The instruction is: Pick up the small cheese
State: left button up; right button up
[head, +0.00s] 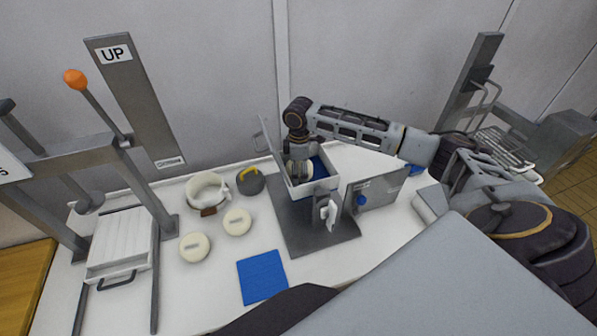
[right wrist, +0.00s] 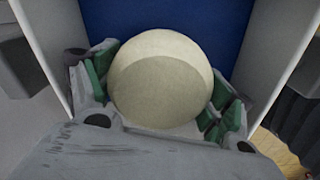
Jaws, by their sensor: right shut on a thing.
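My right gripper (head: 300,168) points down into an open white box with a blue lining (head: 327,184). In the right wrist view, its green-padded fingers (right wrist: 160,92) are shut on the sides of a round, pale cream small cheese (right wrist: 160,75). The cheese is between the white side walls, in front of the blue lining (right wrist: 205,20). I cannot tell whether it touches the box floor. In the head view the gripper and box wall hide most of it. My left gripper is not in view.
Two more round cheeses, (head: 194,247) and (head: 237,222), lie on the white table left of the box. A lever press (head: 120,190) stands left.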

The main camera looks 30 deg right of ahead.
aim_at(299, 164)
notch_tip(299, 164, up, 7)
jog(key=shift+f+b, duration=0.15)
jog(key=shift+b, duration=0.65)
jog(key=s+d+b, duration=0.2)
jog(key=d, duration=0.7)
jog(key=s+d+b, duration=0.2)
jog(key=d, duration=0.8)
jog(key=shift+s+d, duration=0.15)
jog(key=shift+s, duration=0.15)
